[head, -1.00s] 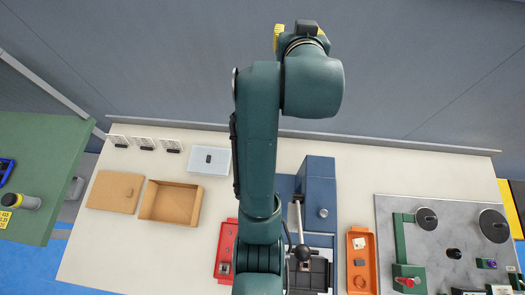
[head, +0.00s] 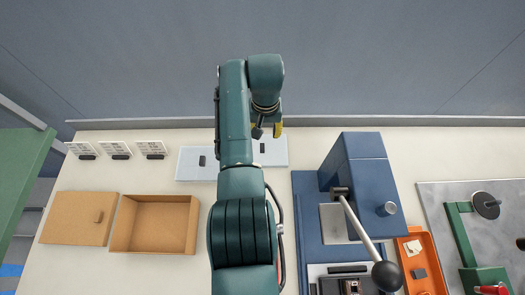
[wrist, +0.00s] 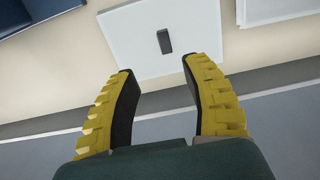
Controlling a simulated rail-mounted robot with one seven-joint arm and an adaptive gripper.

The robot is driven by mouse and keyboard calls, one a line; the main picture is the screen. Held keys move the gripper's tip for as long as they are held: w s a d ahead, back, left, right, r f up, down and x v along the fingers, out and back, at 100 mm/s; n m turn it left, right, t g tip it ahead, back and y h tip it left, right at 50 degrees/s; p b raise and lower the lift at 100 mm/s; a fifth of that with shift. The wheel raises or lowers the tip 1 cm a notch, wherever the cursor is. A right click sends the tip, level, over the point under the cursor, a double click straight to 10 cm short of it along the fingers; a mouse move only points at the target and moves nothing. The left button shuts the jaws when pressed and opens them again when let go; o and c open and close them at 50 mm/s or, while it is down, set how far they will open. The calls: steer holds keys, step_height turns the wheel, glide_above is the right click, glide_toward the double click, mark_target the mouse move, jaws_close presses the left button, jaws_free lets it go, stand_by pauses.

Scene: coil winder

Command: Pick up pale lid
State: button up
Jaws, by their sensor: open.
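A pale flat lid (head: 275,155) with a small dark handle lies on the bench behind my arm, right of a second pale slab. In the wrist view the lid (wrist: 140,45) shows beyond my fingertips, its dark upright handle roughly centred between them. My gripper (head: 268,130) is open and empty, with yellow-backed fingers; in the wrist view the fingers (wrist: 156,66) are spread, apart from the handle. The second pale slab (head: 190,170) also has a dark handle and is partly hidden by my arm. I cannot tell the exact height above the lid.
A blue press (head: 355,165) with a long lever stands right of the lid. An orange tray (head: 430,270) is at right. The wall runs behind the bench.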

mark_target(262, 147)
step_height(262, 147, down, 4)
steer(key=shift+r+b, duration=0.15)
steer(key=shift+b, duration=0.25)
steer(key=f, duration=0.1)
steer(key=f+b, duration=0.1)
steer(key=f, duration=0.3)
steer(key=shift+s+a+b, duration=0.3)
steer(key=shift+a+b, duration=0.1)
steer(key=shift+w, duration=0.1)
steer(key=shift+c, duration=0.4)
jaws_close()
